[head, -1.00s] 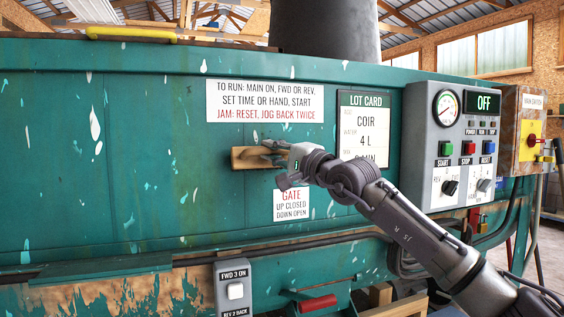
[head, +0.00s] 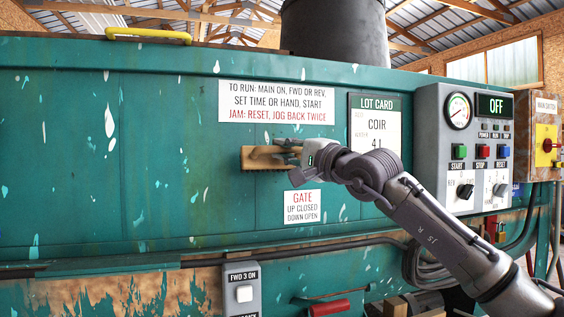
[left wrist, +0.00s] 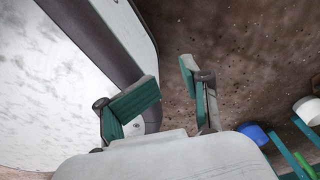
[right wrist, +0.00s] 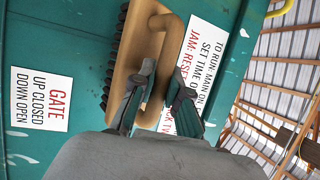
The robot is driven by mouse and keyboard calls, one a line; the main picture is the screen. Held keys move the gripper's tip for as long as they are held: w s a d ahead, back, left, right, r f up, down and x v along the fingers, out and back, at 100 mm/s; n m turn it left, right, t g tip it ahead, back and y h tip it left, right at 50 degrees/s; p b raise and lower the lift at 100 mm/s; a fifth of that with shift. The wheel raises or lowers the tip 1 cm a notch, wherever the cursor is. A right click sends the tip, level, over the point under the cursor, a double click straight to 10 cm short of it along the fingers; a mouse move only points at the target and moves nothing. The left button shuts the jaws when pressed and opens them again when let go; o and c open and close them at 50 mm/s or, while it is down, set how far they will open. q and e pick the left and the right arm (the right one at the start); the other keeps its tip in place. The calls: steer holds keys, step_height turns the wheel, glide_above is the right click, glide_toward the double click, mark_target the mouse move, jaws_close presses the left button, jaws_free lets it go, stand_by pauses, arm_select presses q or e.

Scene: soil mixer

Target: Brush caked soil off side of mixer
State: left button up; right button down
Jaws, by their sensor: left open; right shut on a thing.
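The teal mixer side (head: 150,190) fills most of the head view, with chipped white paint marks. My right gripper (head: 294,150) is in front of it, between the run sign and the gate sign, shut on the handle of a wooden brush (head: 257,160). The right wrist view shows the brush (right wrist: 133,60) with dark bristles facing the mixer; whether they touch it I cannot tell. The right fingers (right wrist: 160,95) are around its handle. My left gripper (left wrist: 165,85) is open and empty in the left wrist view, above a brown speckled floor. Caked soil is not clearly distinguishable; rusty, bare patches show along the lower edge.
The control panel (head: 463,150) and yellow main switch box (head: 545,140) stand at the right. A lot card (head: 375,130) is beside the panel. A switch box (head: 242,288) and a red handle (head: 328,307) are low down. The left part of the side is clear.

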steer(key=shift+s+f+b, duration=0.2)
steer(key=shift+s+b, duration=0.3)
steer(key=shift+b, duration=0.2)
steer(key=shift+s+d+r, duration=0.15)
steer(key=shift+s+d, duration=0.1)
steer(key=shift+s, duration=0.15)
steer(key=shift+s+d+b, duration=0.15)
steer(key=shift+s+b, duration=0.25)
steer(key=shift+b, duration=0.3)
arm_select(q)
steer(key=w+d+r, duration=0.2)
steer(key=w, duration=0.6)
steer(key=shift+w, duration=0.3)
arm_select(e)
steer(key=shift+s+r, duration=0.1)
arm_select(q)
steer(key=shift+w, duration=0.1)
